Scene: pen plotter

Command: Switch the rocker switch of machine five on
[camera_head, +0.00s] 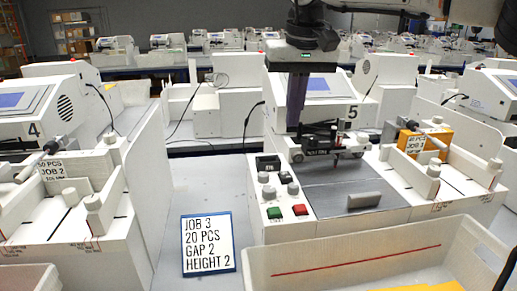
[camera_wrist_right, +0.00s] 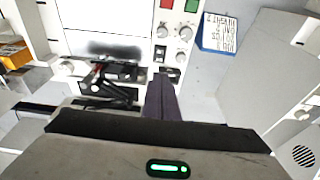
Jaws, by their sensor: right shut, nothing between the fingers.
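Machine five (camera_head: 320,118) stands in the middle of the head view, with the number 5 on its housing. Its control panel carries a black rocker switch (camera_head: 268,163) at the far end, above several grey knobs and a green and a red button. Which way the rocker is tipped is too small to tell. My right gripper (camera_head: 294,128) comes down from the top, shut and empty, its dark fingers pointing down behind the panel. In the wrist view the fingertips (camera_wrist_right: 161,78) are close to the rocker switch (camera_wrist_right: 168,73) and partly cover it; contact cannot be told. My left gripper is not in view.
The pen carriage (camera_head: 328,146) crosses the grey bed right of the panel. A white bin (camera_head: 375,252) stands in front. Machine four (camera_head: 38,118) is on the left, and an orange box (camera_head: 436,139) on the right.

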